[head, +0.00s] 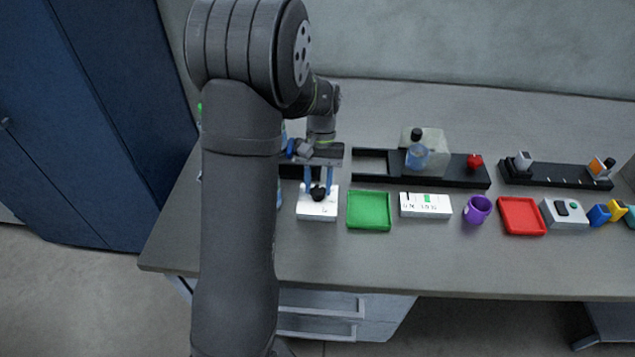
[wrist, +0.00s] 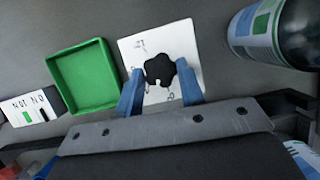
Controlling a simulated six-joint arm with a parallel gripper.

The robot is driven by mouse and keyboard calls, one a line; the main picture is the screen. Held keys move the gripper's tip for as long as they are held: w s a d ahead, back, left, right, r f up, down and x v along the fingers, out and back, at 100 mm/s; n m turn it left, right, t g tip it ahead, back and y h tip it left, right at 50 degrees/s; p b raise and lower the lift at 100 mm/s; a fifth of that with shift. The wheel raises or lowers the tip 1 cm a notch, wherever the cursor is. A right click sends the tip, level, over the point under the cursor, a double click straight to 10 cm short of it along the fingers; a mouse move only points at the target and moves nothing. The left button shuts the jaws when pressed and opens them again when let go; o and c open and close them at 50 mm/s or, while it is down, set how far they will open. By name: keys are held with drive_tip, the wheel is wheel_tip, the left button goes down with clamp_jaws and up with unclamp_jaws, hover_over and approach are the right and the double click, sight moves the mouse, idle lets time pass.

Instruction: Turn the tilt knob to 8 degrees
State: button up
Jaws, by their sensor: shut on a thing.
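The tilt knob (head: 318,193) is a black lobed knob on a white square panel (head: 317,210) near the left part of the bench. In the wrist view the knob (wrist: 159,70) sits on the panel (wrist: 130,46), which has small printed marks too blurred to read. My gripper (head: 318,185) points down over the panel. Its two blue fingers stand on either side of the knob, and in the wrist view the gripper (wrist: 161,88) is shut on it. The knob's pointer and its angle cannot be made out.
A green tray (head: 369,211) lies right of the panel, with a white display box (head: 426,205), purple cup (head: 477,209) and red tray (head: 521,216) beyond. Black rails (head: 470,180) stand behind. A labelled bottle (wrist: 275,32) is close to the panel. The bench front is clear.

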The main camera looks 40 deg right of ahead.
drive_tip(key=m+t, duration=0.1)
drive_tip(key=m, duration=0.1)
drive_tip(key=m+t, duration=0.1)
drive_tip(key=m, duration=0.2)
drive_tip(key=m+y, duration=0.1)
drive_tip(key=m, duration=0.1)
drive_tip(key=shift+s+d+r+t, duration=0.1)
drive_tip(key=shift+s+d+t, duration=0.05)
drive_tip(key=shift+s+t, duration=0.2)
drive_tip(key=m+t, duration=0.1)
drive_tip(key=m, duration=0.3)
drive_tip(key=shift+t, duration=0.25)
drive_tip(key=shift+s+m+t+h, duration=0.15)
drive_tip(key=shift+m+t, duration=0.15)
drive_tip(key=shift+m, duration=0.65)
drive_tip(key=shift+m+t+h, duration=0.15)
drive_tip(key=shift+m+t, duration=0.15)
drive_tip(key=shift+m, duration=0.65)
drive_tip(key=o, duration=1)
drive_tip(key=v, duration=1.7)
drive_tip(key=shift+s, duration=0.25)
